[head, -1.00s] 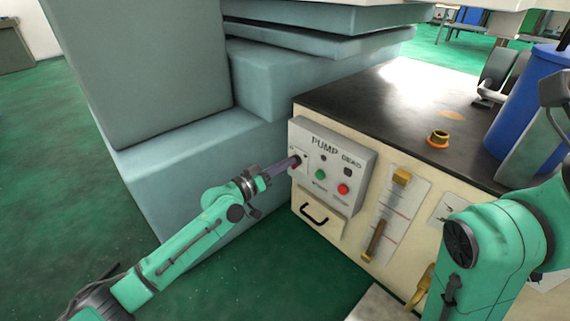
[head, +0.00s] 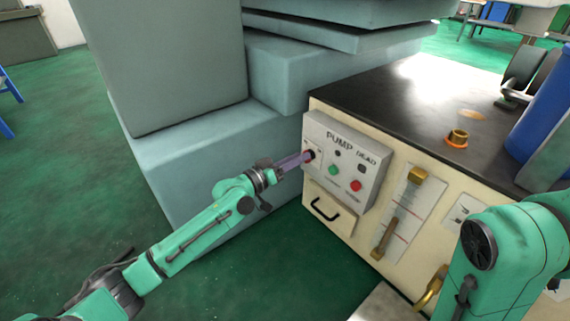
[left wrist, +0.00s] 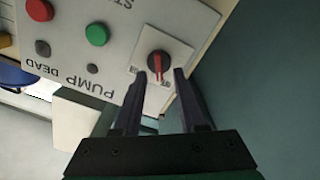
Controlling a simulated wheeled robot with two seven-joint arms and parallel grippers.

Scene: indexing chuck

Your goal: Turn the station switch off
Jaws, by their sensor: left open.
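The station switch is a round black rotary knob with a red pointer (left wrist: 158,62) on a white plate, at the left end of the grey PUMP panel (head: 358,152). In the left wrist view the red pointer runs roughly along the direction of my fingers. My left gripper (left wrist: 160,76) is open, with one dark fingertip on each side of the knob's near edge. Whether the fingers touch the knob I cannot tell. In the head view the left gripper (head: 301,158) reaches the panel from the left and mostly hides the switch. My right gripper is out of view.
A green button (head: 333,170) and a red button (head: 356,185) sit right of the switch. Below the panel is a black drawer handle (head: 323,209). A slider gauge (head: 405,212) is further right. Large grey-blue blocks (head: 205,160) stand close behind my left arm.

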